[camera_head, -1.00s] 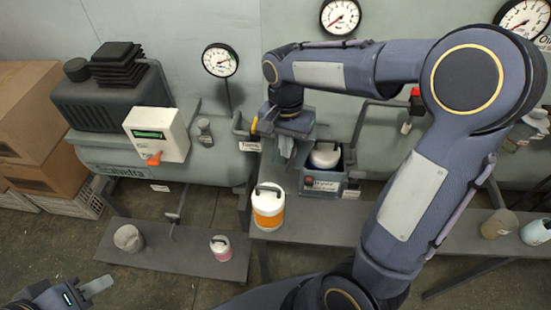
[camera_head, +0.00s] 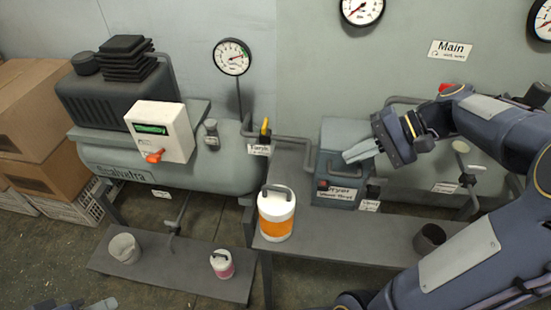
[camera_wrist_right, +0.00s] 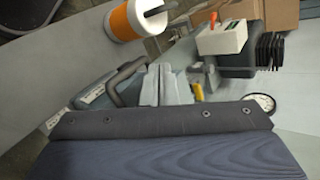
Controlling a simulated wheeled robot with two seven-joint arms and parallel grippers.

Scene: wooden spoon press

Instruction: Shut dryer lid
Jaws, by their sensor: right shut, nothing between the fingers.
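The dryer (camera_head: 335,194) is a grey box with a "Dryer" label, on the bench right of the orange and white canister. A grey lid panel (camera_head: 343,132) covers its top and the inside is hidden. The lid looks down, but I cannot tell whether it is flush. My right gripper (camera_head: 347,156) is shut and empty, its fingertips over the dryer's upper part at the right. I cannot tell whether they touch it. The shut fingers also show in the wrist view (camera_wrist_right: 166,84). My left gripper (camera_head: 104,304) is partly visible at the bottom left edge, away from the dryer.
The orange and white canister (camera_head: 276,212) stands left of the dryer. A pipe with a yellow-handled valve (camera_head: 265,127) runs behind. A dark cup (camera_head: 429,239) stands on the bench at right. Bare bench lies in front of the dryer.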

